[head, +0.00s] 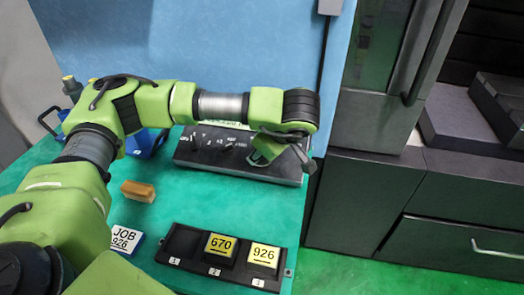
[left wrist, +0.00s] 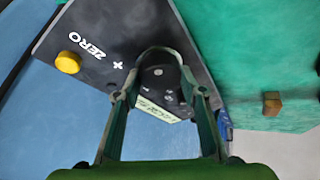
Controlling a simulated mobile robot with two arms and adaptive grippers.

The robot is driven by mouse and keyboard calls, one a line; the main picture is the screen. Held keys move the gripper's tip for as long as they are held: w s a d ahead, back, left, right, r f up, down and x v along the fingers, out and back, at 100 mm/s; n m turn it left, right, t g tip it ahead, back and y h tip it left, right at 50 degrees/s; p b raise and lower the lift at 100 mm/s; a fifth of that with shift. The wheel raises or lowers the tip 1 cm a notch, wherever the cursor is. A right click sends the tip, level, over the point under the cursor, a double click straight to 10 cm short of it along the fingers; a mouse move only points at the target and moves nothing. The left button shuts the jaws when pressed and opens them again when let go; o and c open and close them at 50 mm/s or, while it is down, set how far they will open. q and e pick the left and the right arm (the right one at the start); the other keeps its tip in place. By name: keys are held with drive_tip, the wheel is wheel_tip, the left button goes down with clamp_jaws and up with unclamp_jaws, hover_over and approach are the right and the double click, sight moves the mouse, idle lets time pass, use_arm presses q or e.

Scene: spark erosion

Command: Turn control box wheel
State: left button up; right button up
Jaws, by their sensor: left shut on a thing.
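The dark grey control box (head: 205,158) lies at the back of the green table in the head view. In the left wrist view its panel (left wrist: 105,25) shows a yellow button (left wrist: 68,62), the word ZERO with a plus sign, and a lit display (left wrist: 150,109). The dark round wheel (left wrist: 160,58) stands between the fingers of my left gripper (left wrist: 161,92), which are shut on it from both sides. In the head view my left gripper (head: 284,153) is at the box's right end and hides the wheel. My right gripper is in neither view.
A black tray (head: 181,246) holds yellow-labelled blocks 670 (head: 220,246) and 926 (head: 264,254). A JOB 926 card (head: 126,238) and a tan block (head: 138,191) lie left of it. A dark cabinet (head: 364,200) stands right of the table.

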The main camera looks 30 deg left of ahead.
use_arm(q)
drive_tip(key=shift+s+f, duration=0.1)
drive_tip(key=shift+f, duration=0.1)
drive_tip(key=o, duration=1.1)
drive_tip(key=shift+r, duration=0.1)
drive_tip(key=v, duration=1.1)
drive_tip(key=shift+d+r, duration=0.25)
drive_tip(key=shift+r, duration=0.1)
